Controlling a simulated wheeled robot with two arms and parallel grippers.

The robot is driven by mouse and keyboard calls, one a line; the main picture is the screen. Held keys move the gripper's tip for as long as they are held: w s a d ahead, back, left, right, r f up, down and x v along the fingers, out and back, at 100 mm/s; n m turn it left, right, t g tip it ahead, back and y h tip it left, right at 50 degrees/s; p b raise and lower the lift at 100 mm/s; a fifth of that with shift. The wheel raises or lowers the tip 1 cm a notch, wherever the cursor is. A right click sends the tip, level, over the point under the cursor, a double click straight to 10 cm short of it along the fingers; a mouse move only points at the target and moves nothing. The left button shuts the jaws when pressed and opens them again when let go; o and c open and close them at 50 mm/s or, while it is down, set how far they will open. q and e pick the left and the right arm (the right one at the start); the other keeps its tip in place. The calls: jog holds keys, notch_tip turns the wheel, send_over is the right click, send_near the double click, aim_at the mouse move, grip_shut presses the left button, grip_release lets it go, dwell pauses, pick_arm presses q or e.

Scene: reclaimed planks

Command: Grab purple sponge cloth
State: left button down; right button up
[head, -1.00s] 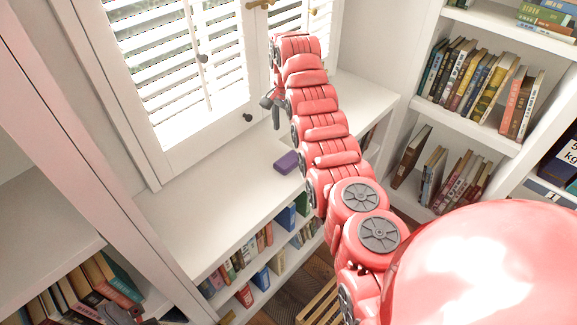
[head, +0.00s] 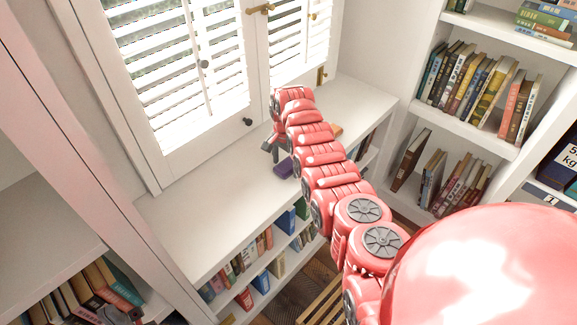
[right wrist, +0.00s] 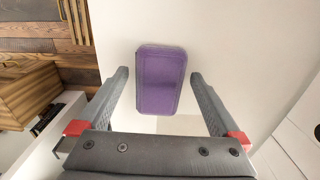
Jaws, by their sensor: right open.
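The purple sponge cloth (head: 284,168) lies flat on the white shelf top (head: 210,210) under the window. In the right wrist view the sponge cloth (right wrist: 160,90) sits ahead of my right gripper (right wrist: 160,76), lined up in the gap between its two spread fingers. In the head view my right gripper (head: 272,149) hangs just above and beside the cloth, and the arm hides part of it. It is open and empty. A small grey piece of my left gripper (head: 136,313) shows at the bottom left edge; its jaws cannot be made out.
A shuttered window (head: 180,75) stands right behind the shelf top. An orange item (head: 335,130) lies on the shelf top beyond my right arm. Books (head: 235,265) fill the shelves below, and a bookcase (head: 480,120) stands at the right. The shelf top left of the cloth is clear.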

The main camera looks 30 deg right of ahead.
aim_at(285, 165)
jog(key=c, duration=1.3)
jog(key=shift+o, duration=0.2)
jog(key=shift+r, duration=0.2)
jog(key=shift+r, duration=0.2)
notch_tip(285, 165, up, 2)
jog(key=shift+w+r, duration=0.1)
jog(key=shift+r, duration=0.1)
jog(key=shift+s+r+p, duration=0.35)
jog(key=shift+r+p, duration=0.1)
jog(key=shift+p, duration=0.05)
jog(key=s+p, duration=0.2)
jog(key=p, duration=0.1)
jog(key=s+p, duration=0.3)
jog(key=s+r+p, duration=0.1)
jog(key=s+p, duration=0.1)
jog(key=p, duration=0.2)
jog(key=shift+s+a, duration=0.4)
jog(key=s+p, duration=0.5)
jog(key=s, duration=0.2)
jog(key=shift+s+a, duration=0.15)
jog(key=shift+a, duration=0.25)
